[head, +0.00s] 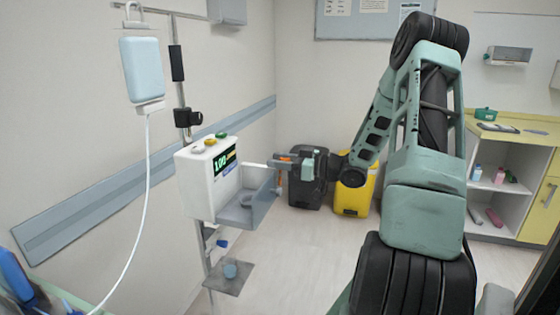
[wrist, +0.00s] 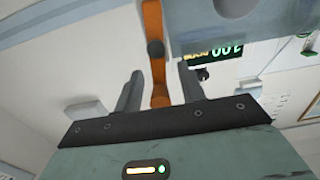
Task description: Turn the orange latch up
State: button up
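The orange latch (wrist: 153,22) is a narrow bar with a dark round pivot in the wrist view. It runs from the top edge down between the fingers of my gripper (wrist: 160,72), which is open with a gap on each side of the bar. In the head view, my gripper (head: 292,163) is at the outer edge of the grey door (head: 262,198) of the white pump (head: 196,185). A little orange of the latch (head: 287,158) shows there, mostly hidden by the fingers. The door stands swung out from the pump, whose green display shows upside down in the wrist view.
The pump is on a pole (head: 182,95) with a pale blue bag (head: 142,70) and a white tube to its left. A small grey plate (head: 230,276) is below. Black (head: 308,180) and yellow (head: 352,193) bins stand behind my gripper. Floor in front is clear.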

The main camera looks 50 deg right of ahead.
grip_shut()
jog(key=shift+s+a+n+b, duration=0.15)
jog(key=shift+n+b, duration=0.1)
jog(key=shift+n, duration=0.25)
jog(key=shift+a+n+b, duration=0.15)
jog(key=shift+n+b, duration=0.1)
jog(key=shift+n, duration=0.25)
grip_release()
jog(key=b+v, duration=0.1)
jog(key=v, duration=1.6)
jog(key=shift+s+b, duration=0.2)
jog(key=shift+b, duration=0.1)
